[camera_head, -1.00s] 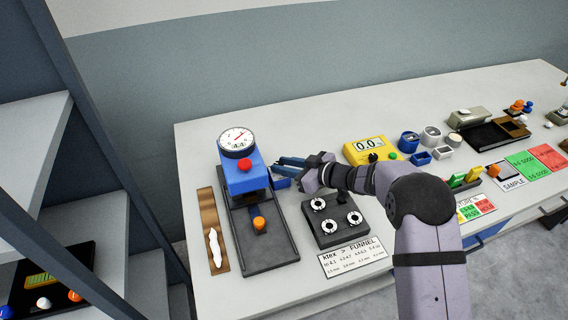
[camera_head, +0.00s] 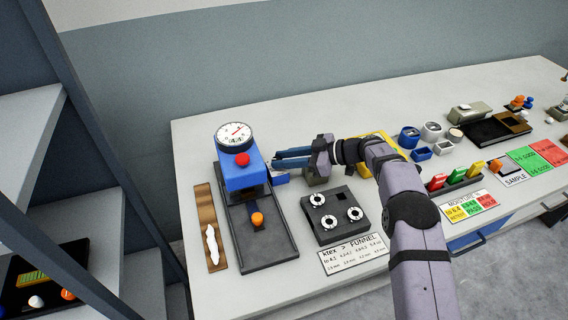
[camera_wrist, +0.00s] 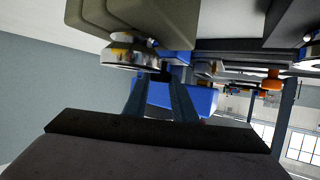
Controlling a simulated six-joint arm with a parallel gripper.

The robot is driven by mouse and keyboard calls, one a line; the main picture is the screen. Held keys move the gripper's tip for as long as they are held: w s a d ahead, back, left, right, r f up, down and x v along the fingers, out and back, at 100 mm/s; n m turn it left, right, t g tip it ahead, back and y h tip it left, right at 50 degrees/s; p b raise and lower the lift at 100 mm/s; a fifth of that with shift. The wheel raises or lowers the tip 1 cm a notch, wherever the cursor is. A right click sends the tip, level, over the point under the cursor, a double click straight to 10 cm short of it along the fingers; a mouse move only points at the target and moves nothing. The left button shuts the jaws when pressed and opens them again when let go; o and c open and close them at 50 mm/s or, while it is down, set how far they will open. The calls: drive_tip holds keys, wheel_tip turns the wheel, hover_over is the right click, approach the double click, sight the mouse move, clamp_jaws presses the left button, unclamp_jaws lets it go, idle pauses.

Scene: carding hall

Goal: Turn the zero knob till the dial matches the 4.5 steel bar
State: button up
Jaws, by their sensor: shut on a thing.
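The dial (camera_head: 235,134), white with a red needle pointing to the upper right, tops the blue gauge head (camera_head: 243,180); its figures are too small to read. A red knob (camera_head: 242,160) sits on the front of the head. An orange knob (camera_head: 257,219) stands on the gauge's dark base (camera_head: 270,255). My gripper (camera_head: 274,161) reaches in from the right, its blue fingers at the head's right side. The wrist view shows its fingers (camera_wrist: 161,85) against the blue head. It is shut on what seems to be the zero knob, which the fingers hide. I cannot make out the 4.5 steel bar.
A wooden strip with a white sliver (camera_head: 212,245) lies left of the gauge. A black block with white rings (camera_head: 322,232) and a FUNNEL card (camera_head: 350,256) are to its right. Shelves stand at the left.

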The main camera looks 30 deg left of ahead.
drive_tip(key=shift+w+n+g+b, duration=0.1)
drive_tip(key=shift+n+g+b, duration=0.35)
drive_tip(key=shift+b, duration=0.35)
drive_tip(key=o, duration=1)
drive_tip(key=shift+o, duration=0.2)
drive_tip(key=shift+b+v, duration=0.95)
drive_tip(key=shift+v, duration=2.7)
drive_tip(key=shift+r, duration=0.15)
